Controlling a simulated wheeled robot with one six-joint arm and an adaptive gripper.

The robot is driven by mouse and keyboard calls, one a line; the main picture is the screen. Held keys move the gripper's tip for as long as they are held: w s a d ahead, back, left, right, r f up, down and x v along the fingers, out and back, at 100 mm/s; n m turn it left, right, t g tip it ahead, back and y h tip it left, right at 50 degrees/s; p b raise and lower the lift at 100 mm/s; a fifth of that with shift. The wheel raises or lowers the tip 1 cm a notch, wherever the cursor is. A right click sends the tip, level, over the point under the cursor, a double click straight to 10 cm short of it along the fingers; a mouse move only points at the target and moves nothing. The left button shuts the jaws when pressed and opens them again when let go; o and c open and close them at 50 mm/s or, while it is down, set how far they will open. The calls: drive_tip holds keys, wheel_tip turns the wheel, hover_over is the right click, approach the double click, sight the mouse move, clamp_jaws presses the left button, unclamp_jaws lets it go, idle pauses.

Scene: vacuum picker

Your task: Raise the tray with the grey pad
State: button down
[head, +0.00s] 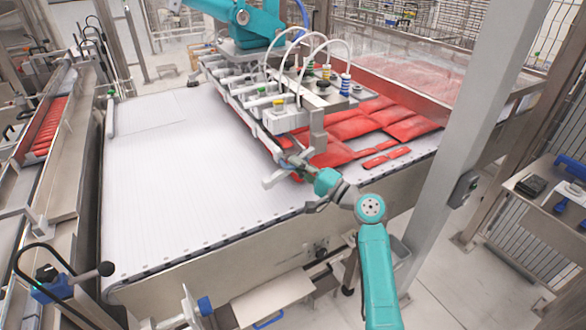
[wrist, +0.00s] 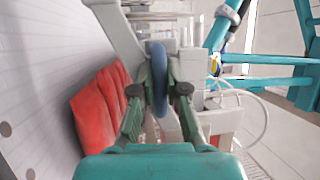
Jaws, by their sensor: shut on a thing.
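My gripper (head: 296,166) is at the near end of the picker head (head: 273,120), above the right part of the white belt. In the wrist view my gripper (wrist: 159,92) has its dark green fingers shut on a blue rounded part (wrist: 159,62), seen edge-on in front of a pale grey bracket (wrist: 118,32). The bracket also shows in the head view (head: 317,130). The blue part is mostly hidden by my gripper in the head view. I cannot pick out a tray with a grey pad for certain.
Red packs (head: 412,127) lie on the belt (head: 190,190) right of and beneath the picker head; one (wrist: 100,108) is close left of my fingers. White hoses (head: 300,50) loop above. A grey post (head: 490,130) stands right. The belt's left part is clear.

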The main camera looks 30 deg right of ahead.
drive_tip(key=shift+d+r, duration=0.1)
drive_tip(key=shift+d, duration=0.15)
drive_tip(key=c, duration=1.2)
unclamp_jaws()
drive_tip(key=shift+d, duration=0.1)
drive_tip(key=v, duration=1.2)
